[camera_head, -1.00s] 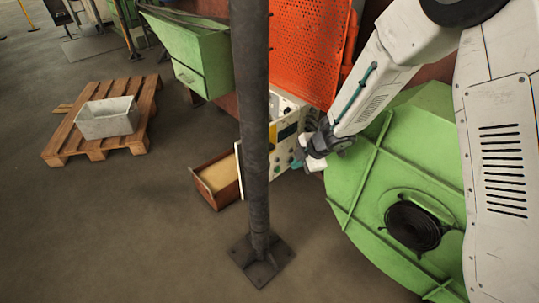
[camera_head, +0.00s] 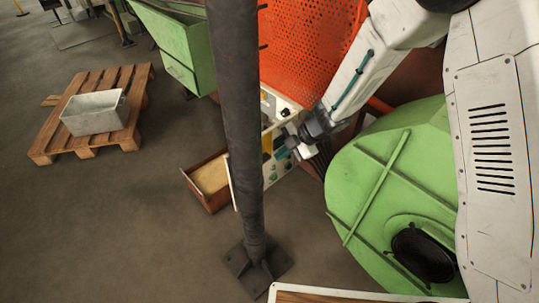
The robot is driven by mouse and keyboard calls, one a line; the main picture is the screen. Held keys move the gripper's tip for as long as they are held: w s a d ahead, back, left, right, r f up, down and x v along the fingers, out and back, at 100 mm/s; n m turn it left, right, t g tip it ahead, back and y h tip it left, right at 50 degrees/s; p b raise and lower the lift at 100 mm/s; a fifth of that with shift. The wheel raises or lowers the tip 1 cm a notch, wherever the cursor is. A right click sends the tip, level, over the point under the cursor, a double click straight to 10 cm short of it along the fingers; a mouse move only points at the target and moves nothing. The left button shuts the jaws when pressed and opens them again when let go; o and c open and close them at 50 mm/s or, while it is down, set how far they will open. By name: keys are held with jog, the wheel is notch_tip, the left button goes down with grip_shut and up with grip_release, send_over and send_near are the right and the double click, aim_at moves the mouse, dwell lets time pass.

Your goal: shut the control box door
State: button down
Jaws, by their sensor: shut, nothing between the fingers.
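The control box (camera_head: 281,104) is cream-coloured and stands behind the dark post, below the orange mesh panel. Its door (camera_head: 282,168), a pale panel with teal knobs and a yellow patch, faces the lower right. The post hides its middle, and a thin pale edge shows left of the post. How far the door stands open cannot be told. My gripper (camera_head: 304,151) is shut and empty, with its white fingertips at the door's right side, close to the knobs. Whether it touches the door is unclear.
The dark post (camera_head: 243,130) on its floor plate stands in front of the box. A green round housing (camera_head: 385,170) with a black fan is at the right. A sand-filled box (camera_head: 211,178) and a pallet (camera_head: 100,85) with a grey bin (camera_head: 95,114) lie left, with clear floor between.

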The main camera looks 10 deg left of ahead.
jog(key=x, duration=0.9)
jog(key=shift+a+f, duration=0.2)
jog(key=shift+f, duration=0.15)
jog(key=shift+w, duration=0.2)
